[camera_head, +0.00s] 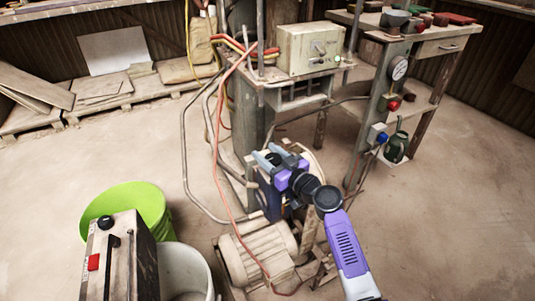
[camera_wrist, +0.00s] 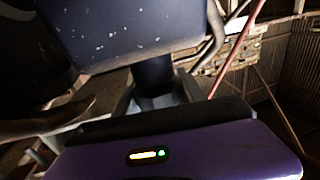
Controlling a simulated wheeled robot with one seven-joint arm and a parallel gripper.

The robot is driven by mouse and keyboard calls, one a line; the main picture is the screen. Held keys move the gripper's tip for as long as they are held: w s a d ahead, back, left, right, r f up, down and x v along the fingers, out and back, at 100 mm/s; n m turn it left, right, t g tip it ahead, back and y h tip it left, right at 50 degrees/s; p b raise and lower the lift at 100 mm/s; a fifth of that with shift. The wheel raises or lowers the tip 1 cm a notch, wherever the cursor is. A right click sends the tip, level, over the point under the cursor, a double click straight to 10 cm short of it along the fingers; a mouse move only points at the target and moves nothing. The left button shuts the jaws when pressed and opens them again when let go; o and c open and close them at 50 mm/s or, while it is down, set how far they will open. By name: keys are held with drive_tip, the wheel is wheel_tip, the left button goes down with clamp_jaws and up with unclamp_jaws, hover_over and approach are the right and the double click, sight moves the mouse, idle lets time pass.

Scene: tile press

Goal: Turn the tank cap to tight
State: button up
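A dark blue tank (camera_head: 268,196) stands on the press beside the motor, partly hidden behind my arm in the head view. In the wrist view, its scuffed blue-grey body (camera_wrist: 120,28) fills the upper left. A dark round cap-like piece (camera_wrist: 152,74) sticks out from it towards my gripper. My gripper (camera_head: 268,158) is at the top of the tank in the head view. In the wrist view, its dark fingers (camera_wrist: 155,98) are around or just in front of the cap-like piece. Whether they touch it, and the cap's turn position, cannot be told.
A grey motor (camera_head: 258,254) sits low beside the tank. Red and grey hoses (camera_head: 216,130) hang at its left. A green bucket (camera_head: 128,200) and a white bucket (camera_head: 188,272) stand at lower left. A bench with a gauge (camera_head: 398,68) is at right. The floor at right is clear.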

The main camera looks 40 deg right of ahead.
drive_tip(key=c, duration=0.7)
drive_tip(key=shift+c, duration=0.2)
